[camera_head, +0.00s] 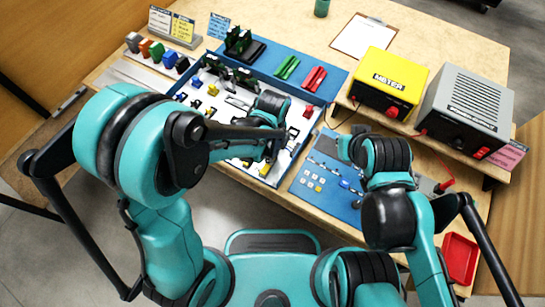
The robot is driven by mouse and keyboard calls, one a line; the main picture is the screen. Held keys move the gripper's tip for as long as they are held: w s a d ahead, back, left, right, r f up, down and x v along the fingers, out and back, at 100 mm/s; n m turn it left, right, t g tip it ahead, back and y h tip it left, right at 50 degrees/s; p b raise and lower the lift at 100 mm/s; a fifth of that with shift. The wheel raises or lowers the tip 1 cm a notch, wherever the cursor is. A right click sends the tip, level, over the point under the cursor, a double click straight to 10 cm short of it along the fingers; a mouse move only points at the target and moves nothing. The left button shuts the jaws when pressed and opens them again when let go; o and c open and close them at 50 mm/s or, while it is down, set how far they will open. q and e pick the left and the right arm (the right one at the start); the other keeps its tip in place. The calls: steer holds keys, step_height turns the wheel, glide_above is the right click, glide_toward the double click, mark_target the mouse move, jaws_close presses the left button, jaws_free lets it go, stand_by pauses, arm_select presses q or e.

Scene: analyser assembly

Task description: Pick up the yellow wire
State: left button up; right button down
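I cannot single out a yellow wire for certain. Small yellow pieces lie in the white-floored parts tray, one a small yellow part (212,90) near its upper left and another yellow part (246,163) near its lower edge. My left gripper (272,148) is over the right part of the parts tray (283,182), mostly hidden by its own wrist. My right gripper (343,148) is over the blue board (305,202), partly hidden by its arm. The fingers of both are too small and covered to tell open from shut.
A yellow meter (390,82) and a grey power unit (464,110) stand on a raised shelf at the right. Green clips (287,67) and red clips (314,79) lie on a blue mat behind the tray. A red bin (460,258) is at the lower right.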

arm_select(q)
steer(key=shift+r, duration=0.1)
steer(key=shift+c, duration=0.4)
steer(key=c, duration=0.5)
steer(key=shift+o, duration=0.2)
steer(key=shift+r, duration=0.1)
steer(key=shift+r, duration=0.25)
step_height(320, 180, up, 4)
steer(key=shift+f+p, duration=0.15)
steer(key=shift+p, duration=1.1)
steer(key=s+d+r+p, duration=0.3)
steer(key=s+d+r, duration=0.3)
steer(key=d, duration=0.4)
steer(key=shift+r, duration=0.3)
